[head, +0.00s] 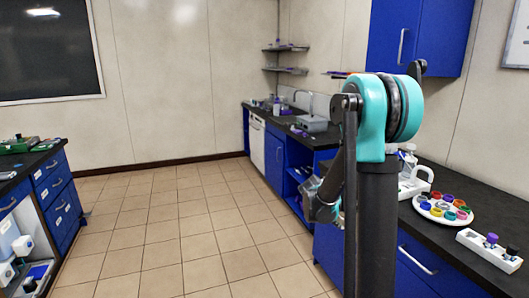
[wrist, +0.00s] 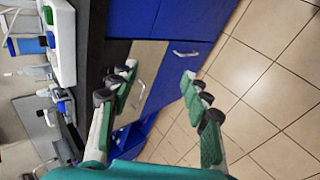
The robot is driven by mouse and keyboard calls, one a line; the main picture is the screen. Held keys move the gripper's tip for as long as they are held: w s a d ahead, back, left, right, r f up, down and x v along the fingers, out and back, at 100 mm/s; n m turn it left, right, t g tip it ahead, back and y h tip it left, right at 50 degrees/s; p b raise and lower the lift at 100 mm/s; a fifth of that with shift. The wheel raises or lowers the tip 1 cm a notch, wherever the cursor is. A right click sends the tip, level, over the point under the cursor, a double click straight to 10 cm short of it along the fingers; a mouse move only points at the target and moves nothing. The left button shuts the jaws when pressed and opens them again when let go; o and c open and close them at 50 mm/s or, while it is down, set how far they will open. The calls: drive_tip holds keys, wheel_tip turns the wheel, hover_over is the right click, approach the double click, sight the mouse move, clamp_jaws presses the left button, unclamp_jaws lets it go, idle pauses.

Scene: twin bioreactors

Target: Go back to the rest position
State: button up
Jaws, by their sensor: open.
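My gripper (wrist: 159,73) is open and empty in the wrist view, its two green-padded fingers spread apart. Blue cabinet fronts and the tiled floor show between and beyond the fingers. In the head view my gripper (head: 322,203) hangs at the front of the right-hand counter, partly hidden behind my own arm. Its fingertips are too small to make out there. My arm stands folded at the right of the head view. Nothing is held.
The dark right-hand counter (head: 470,192) carries a round white tray (head: 424,208) of coloured caps and a white rack (head: 488,250). A grey sink unit (head: 312,124) is farther back. Another bench (head: 55,195) stands at left. The tiled floor (head: 160,225) between them is clear.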

drive_tip(key=s+a+f+m+y, duration=0.1)
drive_tip(key=s+a+m+y, duration=0.2)
drive_tip(key=s, duration=1)
drive_tip(key=s+a+f+m+y, duration=0.2)
drive_tip(key=s+a+m+y, duration=0.1)
drive_tip(key=s+a, duration=0.6)
drive_tip(key=s+y, duration=0.1)
drive_tip(key=s, duration=0.3)
drive_tip(key=shift+s+y, duration=0.3)
drive_tip(key=shift+y, duration=0.1)
